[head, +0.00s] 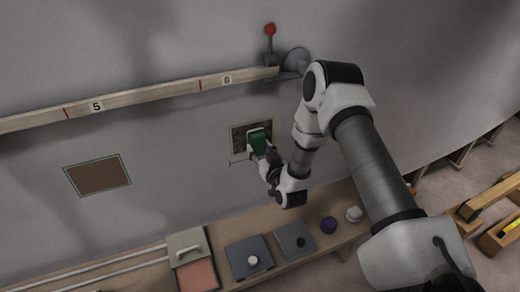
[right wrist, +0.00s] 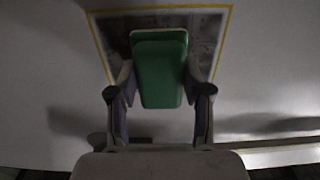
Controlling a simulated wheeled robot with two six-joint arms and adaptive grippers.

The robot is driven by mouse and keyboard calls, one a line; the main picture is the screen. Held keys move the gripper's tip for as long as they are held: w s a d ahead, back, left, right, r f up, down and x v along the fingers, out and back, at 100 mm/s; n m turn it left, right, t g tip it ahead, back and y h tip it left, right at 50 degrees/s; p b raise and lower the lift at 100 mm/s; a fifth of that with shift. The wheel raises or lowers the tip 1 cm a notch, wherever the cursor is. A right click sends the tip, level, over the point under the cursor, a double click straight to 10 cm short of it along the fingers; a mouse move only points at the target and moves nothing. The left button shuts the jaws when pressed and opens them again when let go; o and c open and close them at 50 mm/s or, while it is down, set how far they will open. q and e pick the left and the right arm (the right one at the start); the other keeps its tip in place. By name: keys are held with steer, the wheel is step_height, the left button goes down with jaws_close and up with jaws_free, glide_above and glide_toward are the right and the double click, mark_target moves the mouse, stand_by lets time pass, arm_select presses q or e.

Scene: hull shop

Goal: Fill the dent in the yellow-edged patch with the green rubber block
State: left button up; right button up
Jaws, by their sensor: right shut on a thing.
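The yellow-edged patch (right wrist: 212,42) is a dark, mottled grey rectangle on the grey hull wall. It also shows in the head view (head: 238,140), partly covered by my gripper and the block. My right gripper (head: 264,152) is shut on the green rubber block (right wrist: 160,78), with one finger on each side of it. The block stands in front of the patch, over its middle in the right wrist view. It hides that part, so I cannot see the dent or tell whether the block touches the surface. My left gripper is in neither view.
A brown, pale-edged patch (head: 97,175) is on the wall at left. A wooden rail (head: 150,97) marked 5 and 6 runs above, near a red-knobbed lever (head: 270,32).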

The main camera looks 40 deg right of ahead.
steer(key=a+b, duration=0.1)
steer(key=a, duration=0.1)
steer(key=w+a+f+b, duration=0.1)
steer(key=a, duration=0.1)
steer(key=a+b, duration=0.2)
steer(key=shift+w+f, duration=0.2)
steer(key=shift+f, duration=0.2)
steer(key=shift+w+a, duration=0.1)
steer(key=shift+a, duration=0.45)
steer(key=shift+b+x, duration=0.35)
steer(key=shift+x, duration=0.6)
steer(key=shift+d+r, duration=0.1)
steer(key=shift+d, duration=0.05)
